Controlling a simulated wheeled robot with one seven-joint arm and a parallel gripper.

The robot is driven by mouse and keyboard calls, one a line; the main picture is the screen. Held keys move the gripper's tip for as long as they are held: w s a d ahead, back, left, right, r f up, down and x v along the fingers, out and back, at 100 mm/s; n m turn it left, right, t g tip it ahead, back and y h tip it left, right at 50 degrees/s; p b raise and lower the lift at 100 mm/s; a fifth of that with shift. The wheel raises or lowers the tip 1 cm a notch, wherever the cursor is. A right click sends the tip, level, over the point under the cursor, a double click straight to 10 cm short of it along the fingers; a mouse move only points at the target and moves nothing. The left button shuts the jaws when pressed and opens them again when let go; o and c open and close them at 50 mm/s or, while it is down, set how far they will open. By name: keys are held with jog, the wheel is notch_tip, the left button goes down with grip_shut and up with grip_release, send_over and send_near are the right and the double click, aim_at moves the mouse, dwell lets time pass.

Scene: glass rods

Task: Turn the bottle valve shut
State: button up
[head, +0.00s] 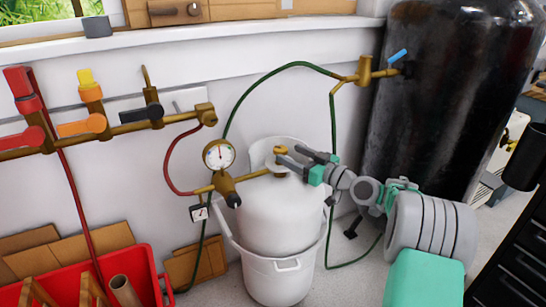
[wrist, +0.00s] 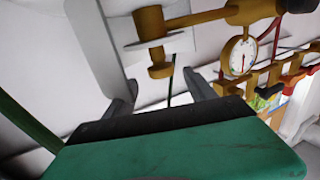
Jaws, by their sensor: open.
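The white gas bottle (head: 262,210) stands upright in a white bucket (head: 275,275) in the middle of the head view. Its brass valve (head: 280,149) is at the top, inside the white collar, with a brass pipe running left to a gauge. My gripper (head: 288,154) comes in from the right, its open fingers close around or beside the valve. In the wrist view the brass valve (wrist: 152,28) is upper centre, ahead of the gap between my open fingers (wrist: 160,80). Contact cannot be told, and the fingers partly hide the valve in the head view.
A round pressure gauge (head: 219,154) is left of the bottle. A brass manifold with coloured handles (head: 85,125) runs along the wall. A large black tank (head: 420,100) with a blue-handled valve stands right. Green hoses hang behind the bottle. A red crate (head: 95,275) is lower left.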

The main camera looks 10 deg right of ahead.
jog(key=b+x, duration=0.1)
jog(key=x, duration=0.7)
jog(key=shift+s+a+r, duration=0.1)
jog(key=shift+s+a, duration=0.05)
jog(key=shift+c, duration=0.6)
jog(key=c, duration=1.3)
